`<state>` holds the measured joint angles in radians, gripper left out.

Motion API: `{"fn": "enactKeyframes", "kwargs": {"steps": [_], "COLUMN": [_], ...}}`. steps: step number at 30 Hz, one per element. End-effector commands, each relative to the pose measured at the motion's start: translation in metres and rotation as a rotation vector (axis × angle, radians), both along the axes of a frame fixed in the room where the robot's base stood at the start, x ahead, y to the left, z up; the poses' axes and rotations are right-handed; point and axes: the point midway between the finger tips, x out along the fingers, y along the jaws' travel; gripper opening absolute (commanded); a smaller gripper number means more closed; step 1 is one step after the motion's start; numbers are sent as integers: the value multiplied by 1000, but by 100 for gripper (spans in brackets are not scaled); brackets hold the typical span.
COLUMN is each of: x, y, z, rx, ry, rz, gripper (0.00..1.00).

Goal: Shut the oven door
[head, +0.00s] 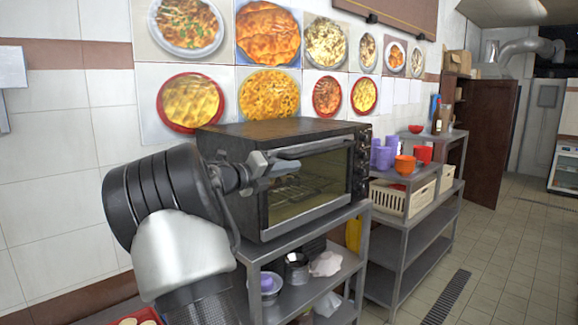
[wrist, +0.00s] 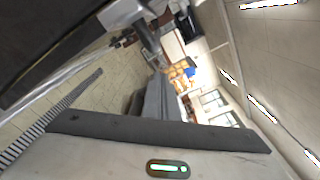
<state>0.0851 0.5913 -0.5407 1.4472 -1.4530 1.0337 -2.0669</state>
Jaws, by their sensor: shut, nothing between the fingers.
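The oven (head: 285,132) is a dark countertop oven with a front window, standing on a grey metal shelf unit. Its door (head: 310,185) stands upright at the front, flush or nearly flush with the body; I cannot tell whether a small gap is left. A rack shows through the glass. The door handle (head: 318,145) runs along the top edge. My gripper (head: 280,168) is shut and empty, at the upper left of the door just below the handle. Whether it touches the door is unclear. In the wrist view a dark surface fills the upper left, likely part of the oven.
The grey shelf unit (head: 362,228) holds bowls and pots below the oven. A second shelf (head: 408,232) to the right carries cream baskets, purple cups and red bowls. Open tiled floor (head: 500,260) lies at the right. A tiled wall with food pictures stands behind.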

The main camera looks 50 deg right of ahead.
Motion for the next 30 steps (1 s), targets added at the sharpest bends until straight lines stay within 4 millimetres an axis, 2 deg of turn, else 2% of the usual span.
{"fn": "enactKeyframes", "kwargs": {"steps": [1,6,13,18,26,30], "x": [-2,3,6,7,6,-10], "y": [0,43,83,96,98,104], "z": [-3,-4,-3,-3,-3,-13], "rx": [1,3,3,2,4,85], "ry": [1,0,1,3,0,-134], "rz": [-3,0,-5,-7,-9,-23], "gripper": [0,0,0,0,0,0]}}
